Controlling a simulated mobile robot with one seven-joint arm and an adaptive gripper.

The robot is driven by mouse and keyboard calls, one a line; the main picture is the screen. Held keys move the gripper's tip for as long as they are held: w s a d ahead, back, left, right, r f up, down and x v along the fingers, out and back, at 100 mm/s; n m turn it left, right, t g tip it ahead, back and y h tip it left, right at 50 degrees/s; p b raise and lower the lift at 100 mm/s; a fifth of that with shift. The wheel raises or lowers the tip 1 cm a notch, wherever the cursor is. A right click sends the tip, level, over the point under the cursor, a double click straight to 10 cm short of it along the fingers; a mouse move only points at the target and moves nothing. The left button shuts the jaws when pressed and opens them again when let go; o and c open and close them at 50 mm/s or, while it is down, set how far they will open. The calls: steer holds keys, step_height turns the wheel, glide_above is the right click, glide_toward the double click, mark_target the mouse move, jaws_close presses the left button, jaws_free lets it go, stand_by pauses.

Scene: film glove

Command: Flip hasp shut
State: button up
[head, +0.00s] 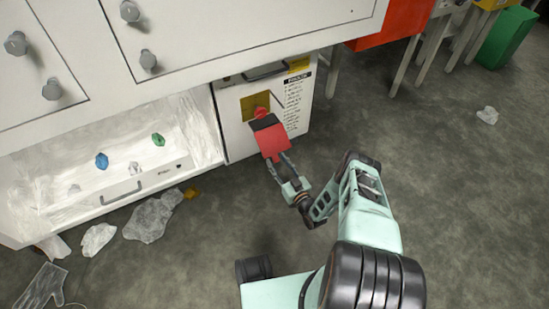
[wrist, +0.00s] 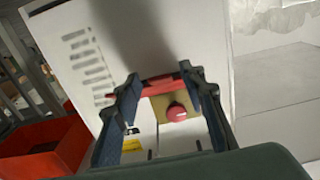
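A red part with a black top, apparently the hasp (head: 272,143), stands out from the white panel of a small cabinet compartment. In the wrist view, a thin red bar (wrist: 161,80), perhaps the same part edge-on, crosses between the fingertips. Behind it is a yellowish plate with a red knob (wrist: 176,111), also in the head view (head: 262,112). My gripper (head: 279,161) is just below the red part. In the wrist view my gripper (wrist: 159,77) has its fingers wide apart. I cannot tell whether they touch the red bar.
The white panel (head: 238,140) carries printed text and a handle. To its left is an open bay (head: 60,150) with small coloured pieces. Clear film (head: 152,218) and a glove (head: 42,287) lie on the floor. A red bin (head: 400,20) is at upper right. The right floor is mostly clear.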

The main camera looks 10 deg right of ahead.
steer(key=shift+w, duration=0.1)
steer(key=shift+c, duration=0.6)
jaws_close()
steer(key=shift+r, duration=0.1)
